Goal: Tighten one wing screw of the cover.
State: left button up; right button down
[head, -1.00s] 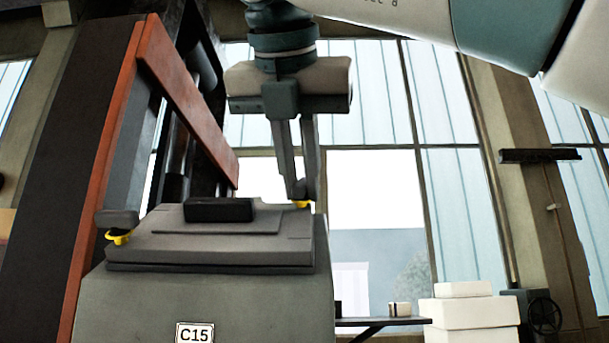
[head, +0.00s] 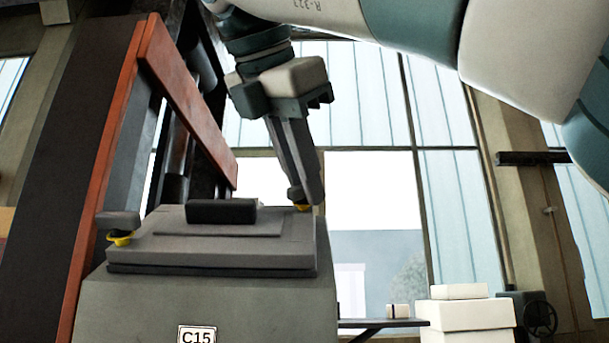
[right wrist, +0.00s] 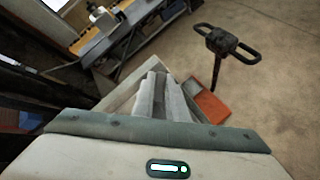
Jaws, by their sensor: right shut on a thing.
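The grey cover (head: 160,250) lies on top of the grey housing (head: 250,300) marked C15, with a dark raised block on it. One yellow wing screw (head: 120,239) shows at the cover's left corner, clear of any gripper. Another yellow wing screw (head: 302,208) is at the right rear corner, mostly hidden by my right gripper (head: 305,196). My right gripper points down and is shut on this screw, its fingers tilted. In the right wrist view the fingers (right wrist: 160,100) are close together and the screw is hidden. My left gripper is out of view.
A red-orange beam (head: 185,100) rises behind and left of the cover. White boxes (head: 465,315) stand at the right, beside a dark handwheel (head: 540,316). The right wrist view shows a workbench (right wrist: 150,30) and a dark T-shaped handle (right wrist: 228,43) above open floor.

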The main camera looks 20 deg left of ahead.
jog(key=shift+a+f+m, duration=0.1)
jog(key=shift+f+m, duration=0.2)
jog(key=shift+f, duration=0.1)
